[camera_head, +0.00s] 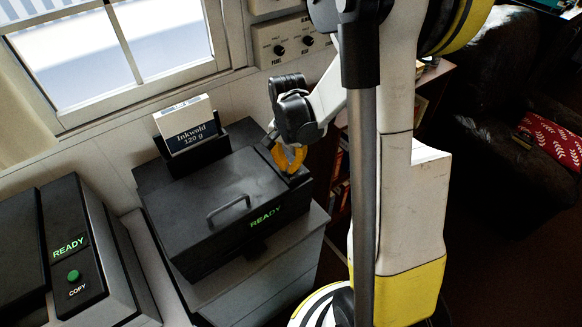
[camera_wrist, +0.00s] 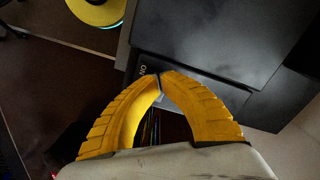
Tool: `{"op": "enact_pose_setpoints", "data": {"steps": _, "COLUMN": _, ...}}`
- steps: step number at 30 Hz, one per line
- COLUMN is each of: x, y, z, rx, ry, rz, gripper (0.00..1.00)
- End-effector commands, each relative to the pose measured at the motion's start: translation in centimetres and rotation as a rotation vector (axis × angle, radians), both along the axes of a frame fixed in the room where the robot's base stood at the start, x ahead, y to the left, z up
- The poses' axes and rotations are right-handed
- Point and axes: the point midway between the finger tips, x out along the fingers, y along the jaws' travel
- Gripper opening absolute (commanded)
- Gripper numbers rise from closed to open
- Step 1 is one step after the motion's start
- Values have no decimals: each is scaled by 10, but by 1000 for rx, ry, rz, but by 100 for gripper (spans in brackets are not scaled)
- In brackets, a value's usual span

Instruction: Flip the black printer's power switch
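The black printer (camera_head: 225,222) stands in the middle of the head view, with a handle on its lid and a lit green READY on its front. My gripper (camera_head: 290,165) is at the printer's right rear corner. In the wrist view its yellow fingers (camera_wrist: 161,76) curve together and their tips meet, close to the printer's dark casing (camera_wrist: 215,45). A small white ON label (camera_wrist: 143,70) shows beside the left fingertip. A small grey piece shows just below the tips; I cannot tell if it is the power switch or if the fingers touch it.
A second dark machine with READY and a green COPY button (camera_head: 74,276) stands at the left. An Inkwold paper box (camera_head: 188,127) stands upright in the printer's rear feed. A wall panel with knobs (camera_head: 290,42) is behind. A bookshelf (camera_head: 428,88) stands to the right.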

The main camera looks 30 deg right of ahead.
Motion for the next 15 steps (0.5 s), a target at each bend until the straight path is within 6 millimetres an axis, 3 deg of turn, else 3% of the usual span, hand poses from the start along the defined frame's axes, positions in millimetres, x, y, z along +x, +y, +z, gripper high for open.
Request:
{"op": "enact_pose_setpoints", "data": {"steps": 7, "x": 0, "y": 0, "z": 3, "rx": -1, "ry": -1, "rz": 0, "gripper": 0}}
{"op": "enact_pose_setpoints", "data": {"steps": 15, "x": 0, "y": 0, "z": 27, "rx": -1, "ry": -1, "rz": 0, "gripper": 0}}
